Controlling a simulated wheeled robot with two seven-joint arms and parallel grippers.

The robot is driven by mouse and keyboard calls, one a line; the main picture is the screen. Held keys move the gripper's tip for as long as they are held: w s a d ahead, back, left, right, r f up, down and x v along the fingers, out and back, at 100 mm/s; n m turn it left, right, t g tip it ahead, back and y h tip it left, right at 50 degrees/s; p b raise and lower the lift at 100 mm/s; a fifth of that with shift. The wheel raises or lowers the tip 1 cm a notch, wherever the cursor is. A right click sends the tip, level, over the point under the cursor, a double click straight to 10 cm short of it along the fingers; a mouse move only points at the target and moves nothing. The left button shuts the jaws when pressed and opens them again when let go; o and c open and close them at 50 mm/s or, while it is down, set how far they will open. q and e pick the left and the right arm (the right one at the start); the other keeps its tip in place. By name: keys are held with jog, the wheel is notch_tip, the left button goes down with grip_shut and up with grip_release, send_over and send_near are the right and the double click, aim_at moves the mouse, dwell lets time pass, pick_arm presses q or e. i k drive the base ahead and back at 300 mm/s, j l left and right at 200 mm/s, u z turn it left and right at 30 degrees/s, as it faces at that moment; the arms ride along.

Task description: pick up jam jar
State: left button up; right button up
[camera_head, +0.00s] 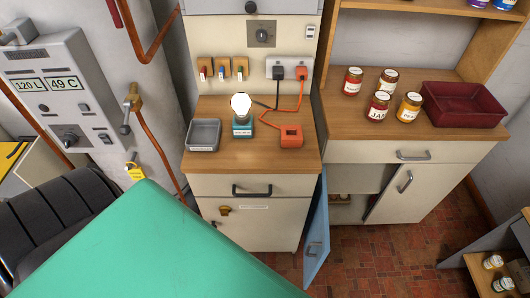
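Several jars stand upright in a group on the wooden top of the right cabinet. The front left one is a dark red jar with "JAM" on its white label (378,107). A similar red jar (352,82) stands behind it to the left. Neither of my grippers shows in this view.
A dark red tray (462,104) sits right of the jars. The left cabinet top holds a grey tray (203,134), a lit bulb on a teal base (242,117) and an orange cabled box (291,136). A blue door (316,235) stands open. A large teal surface (145,245) fills the lower left.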

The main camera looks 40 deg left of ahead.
aim_at(377, 108)
jog(key=k+j+u, duration=0.2)
jog(key=j, duration=0.2)
jog(key=i+l, duration=0.1)
jog(key=l, duration=0.25)
jog(key=i+l+u, duration=0.2)
jog(key=l, duration=0.15)
jog(key=i+l+u, duration=0.2)
jog(key=l, duration=0.2)
jog(key=i+l+u, duration=0.2)
jog(key=l, duration=0.25)
jog(key=l+u, duration=0.2)
jog(key=l, duration=0.2)
jog(key=l+u, duration=0.2)
jog(key=l, duration=0.25)
jog(key=i, duration=0.05)
